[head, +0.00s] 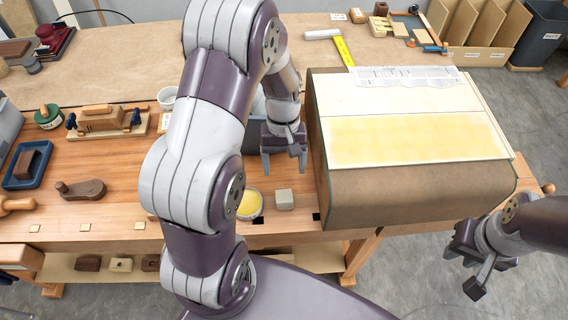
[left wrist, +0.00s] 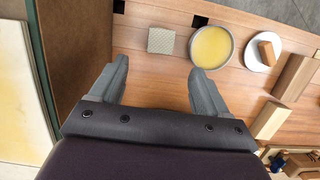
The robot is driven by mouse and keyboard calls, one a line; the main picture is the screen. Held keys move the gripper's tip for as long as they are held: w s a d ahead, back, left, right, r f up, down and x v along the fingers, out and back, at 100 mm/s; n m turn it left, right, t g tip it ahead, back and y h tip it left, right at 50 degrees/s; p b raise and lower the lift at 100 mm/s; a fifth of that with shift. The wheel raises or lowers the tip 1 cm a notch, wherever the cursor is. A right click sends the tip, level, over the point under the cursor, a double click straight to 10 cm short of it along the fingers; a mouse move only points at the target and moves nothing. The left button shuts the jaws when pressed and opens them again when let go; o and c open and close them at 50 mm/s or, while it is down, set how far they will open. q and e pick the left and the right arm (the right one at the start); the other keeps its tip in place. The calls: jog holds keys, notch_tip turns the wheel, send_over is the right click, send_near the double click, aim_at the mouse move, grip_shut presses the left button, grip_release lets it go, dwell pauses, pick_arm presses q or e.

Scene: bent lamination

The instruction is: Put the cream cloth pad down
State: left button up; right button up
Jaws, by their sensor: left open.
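The cream cloth pad, a small pale grey-cream block (head: 284,199), lies on the wooden bench just right of a round dish of yellow stuff (head: 249,204). The left wrist view also shows the pad (left wrist: 161,40), with a woven-looking top, and the dish (left wrist: 211,47). My left gripper (head: 284,163) is open and empty above the bench, apart from the pad. In the left wrist view its fingers (left wrist: 158,68) stand wide apart, with the pad beyond the tips. My right gripper (head: 462,272) is open and empty, off the bench at the lower right.
A brown curved form (head: 415,190) with a pale, yellow-coated sheet (head: 415,138) on top stands right of my left gripper.

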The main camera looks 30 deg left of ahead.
pick_arm(q)
jog(key=s+d+r+m+t+y, duration=0.1)
jog(key=s+d+r+m+t, duration=0.2)
jog(key=s+r+m, duration=0.3)
jog(key=shift+s+d+r+t, duration=0.3)
jog(key=shift+d+r, duration=0.1)
jog(key=shift+r, duration=0.05)
jog(key=shift+w, duration=0.15)
dwell(0.4)
